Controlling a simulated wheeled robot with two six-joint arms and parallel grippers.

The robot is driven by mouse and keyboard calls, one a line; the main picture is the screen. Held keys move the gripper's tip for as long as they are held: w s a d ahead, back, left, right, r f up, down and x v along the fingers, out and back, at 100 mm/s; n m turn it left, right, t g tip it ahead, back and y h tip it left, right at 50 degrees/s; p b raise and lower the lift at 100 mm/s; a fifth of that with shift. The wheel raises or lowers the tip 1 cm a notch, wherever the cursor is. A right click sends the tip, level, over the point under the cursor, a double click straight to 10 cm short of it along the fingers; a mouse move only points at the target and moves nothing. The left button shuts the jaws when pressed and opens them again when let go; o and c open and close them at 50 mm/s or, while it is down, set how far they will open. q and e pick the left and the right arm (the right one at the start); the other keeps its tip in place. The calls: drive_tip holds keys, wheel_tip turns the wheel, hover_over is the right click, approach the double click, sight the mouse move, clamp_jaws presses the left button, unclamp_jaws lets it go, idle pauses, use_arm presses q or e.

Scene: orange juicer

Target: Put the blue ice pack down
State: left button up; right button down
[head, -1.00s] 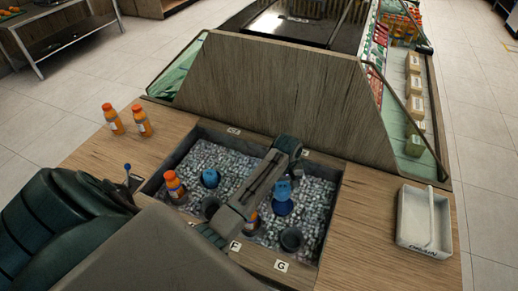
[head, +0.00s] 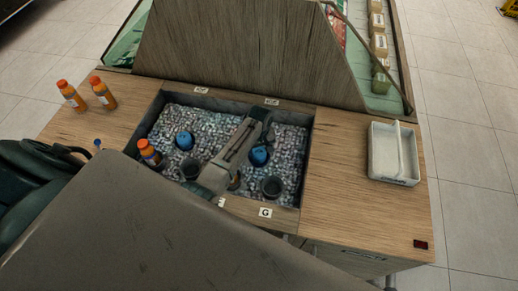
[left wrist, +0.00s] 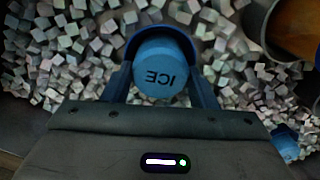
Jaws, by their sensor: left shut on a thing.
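The blue ice pack (head: 259,156) is in the right half of the ice bin, low against the ice cubes. In the left wrist view, the ice pack (left wrist: 163,72) shows the word ICE upside down, with a darker blue rim around its far side. My left gripper (head: 260,145) reaches over the bin from the left and points down. In the left wrist view, the fingers of the left gripper (left wrist: 162,85) are shut on the pack's two sides. Whether the pack's underside rests on the ice is hidden. My right gripper is out of view.
The bin (head: 130,146) also holds another blue item (head: 185,140), an orange bottle (head: 150,153) and dark cups (head: 271,187). Two orange bottles (head: 103,93) stand at the left. A white tray (head: 393,180) sits at the right. Bare wood (head: 340,165) lies between bin and tray.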

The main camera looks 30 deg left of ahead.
sight(259, 151)
use_arm(q)
drive_tip(key=shift+f, duration=0.3)
drive_tip(key=o, duration=0.9)
drive_tip(key=shift+c, duration=0.2)
drive_tip(key=shift+o, duration=0.8)
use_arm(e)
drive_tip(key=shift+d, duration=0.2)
use_arm(q)
drive_tip(key=shift+r, duration=0.1)
drive_tip(key=shift+r, duration=0.25)
wheel_tip(259, 151, up, 12)
drive_tip(key=shift+b, duration=0.45)
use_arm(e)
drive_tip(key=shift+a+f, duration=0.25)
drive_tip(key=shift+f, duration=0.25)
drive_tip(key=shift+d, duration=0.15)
